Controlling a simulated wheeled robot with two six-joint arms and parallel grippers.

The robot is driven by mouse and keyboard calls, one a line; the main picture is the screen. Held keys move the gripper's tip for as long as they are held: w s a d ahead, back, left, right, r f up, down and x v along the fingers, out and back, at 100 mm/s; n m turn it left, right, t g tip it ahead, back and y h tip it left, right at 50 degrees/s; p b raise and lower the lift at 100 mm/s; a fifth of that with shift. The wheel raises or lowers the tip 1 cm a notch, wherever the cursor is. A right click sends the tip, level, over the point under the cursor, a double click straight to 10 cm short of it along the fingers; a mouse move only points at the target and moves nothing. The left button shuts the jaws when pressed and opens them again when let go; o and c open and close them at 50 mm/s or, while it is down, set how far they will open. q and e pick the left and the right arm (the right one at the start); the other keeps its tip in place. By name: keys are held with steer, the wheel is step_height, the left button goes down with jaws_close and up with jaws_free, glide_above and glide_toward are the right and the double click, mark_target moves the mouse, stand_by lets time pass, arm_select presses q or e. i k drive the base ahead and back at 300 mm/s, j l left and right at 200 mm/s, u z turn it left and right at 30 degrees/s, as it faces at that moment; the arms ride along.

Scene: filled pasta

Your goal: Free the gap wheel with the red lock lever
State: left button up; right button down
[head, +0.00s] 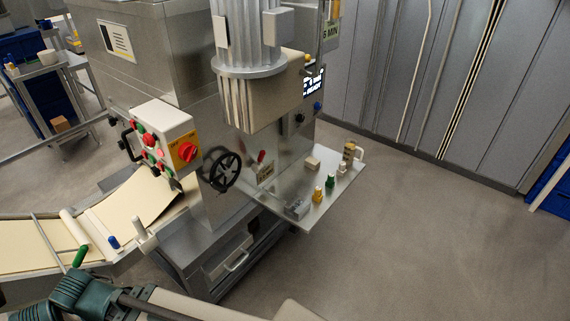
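The gap wheel (222,171) is a black spoked handwheel on the front of the steel machine, right of the control box. A small red lever (261,157) stands just right of the wheel, tilted, above a small tag (266,173). It looks like the lock lever, but it is too small to tell its setting. Part of my teal arm shows at the lower left, well away from the wheel and lever. Neither of my gripper's fingertips can be made out.
A control box (161,138) with a red-and-yellow switch sits left of the wheel. A steel shelf (325,205) holds several small coloured items. A pasta sheet (135,197) runs on the conveyor at left. The floor at right is clear.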

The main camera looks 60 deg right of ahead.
mark_target(256, 166)
steer(key=z, duration=1.75)
steer(key=i+j+z, duration=0.2)
steer(key=i+j, duration=0.2)
steer(key=j, duration=0.1)
